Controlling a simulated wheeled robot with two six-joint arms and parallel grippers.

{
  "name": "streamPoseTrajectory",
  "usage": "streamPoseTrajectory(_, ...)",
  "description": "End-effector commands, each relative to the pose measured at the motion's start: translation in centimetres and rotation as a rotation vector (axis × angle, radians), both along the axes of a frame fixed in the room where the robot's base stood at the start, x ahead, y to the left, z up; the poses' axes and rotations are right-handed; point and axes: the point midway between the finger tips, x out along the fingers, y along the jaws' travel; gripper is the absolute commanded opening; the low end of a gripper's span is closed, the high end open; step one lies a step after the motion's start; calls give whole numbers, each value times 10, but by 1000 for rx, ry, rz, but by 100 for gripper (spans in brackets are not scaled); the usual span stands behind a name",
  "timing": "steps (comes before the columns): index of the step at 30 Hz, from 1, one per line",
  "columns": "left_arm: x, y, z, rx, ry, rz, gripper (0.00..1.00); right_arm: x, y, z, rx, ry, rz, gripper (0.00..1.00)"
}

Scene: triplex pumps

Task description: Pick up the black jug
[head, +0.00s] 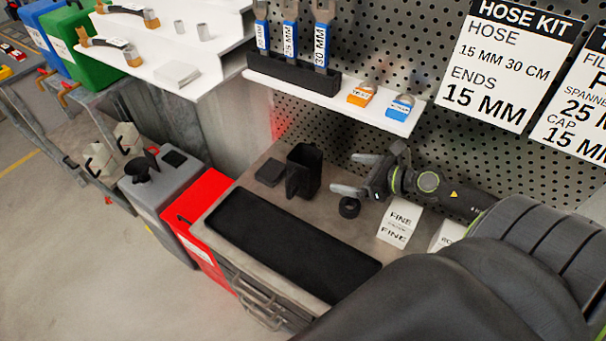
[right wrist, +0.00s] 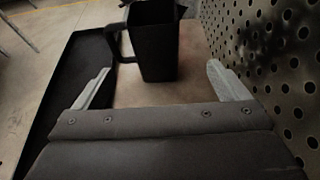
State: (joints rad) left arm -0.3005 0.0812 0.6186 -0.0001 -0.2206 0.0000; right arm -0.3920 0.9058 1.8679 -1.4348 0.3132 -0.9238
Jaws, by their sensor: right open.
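The black jug (head: 303,170) stands upright on the brown bench top, near the back and behind the black mat. My right gripper (head: 346,174) comes in from the right, with its two grey fingers apart and pointing left at the jug. A gap remains between fingertips and jug. In the right wrist view the jug (right wrist: 152,45) stands ahead, between the lines of the open fingers (right wrist: 160,75), with its handle on the left. Nothing is between the fingers. My left gripper is not in view.
A black mat (head: 290,245) covers the bench front. A flat black block (head: 270,172) lies left of the jug. A black ring (head: 349,207) and a white FINE box (head: 398,222) are near my right gripper. A white shelf (head: 385,115) and perforated wall (head: 420,50) stand behind.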

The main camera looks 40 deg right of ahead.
Motion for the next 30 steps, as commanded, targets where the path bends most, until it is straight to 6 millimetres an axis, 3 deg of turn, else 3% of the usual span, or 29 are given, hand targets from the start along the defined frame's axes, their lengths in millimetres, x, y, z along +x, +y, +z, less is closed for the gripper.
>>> streamPoseTrajectory(2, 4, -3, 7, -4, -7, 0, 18, 10, 5, 0, 5, -2, -2, 95)
streamPoseTrajectory(12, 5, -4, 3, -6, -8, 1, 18, 59, 25, -27, 4, 0, -2, 95)
streamPoseTrajectory(20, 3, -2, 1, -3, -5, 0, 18, 74, 33, -33, 1, 1, 1, 95)
streamPoseTrajectory(30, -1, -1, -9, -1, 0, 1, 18, 110, 54, -51, 1, 1, 1, 95)
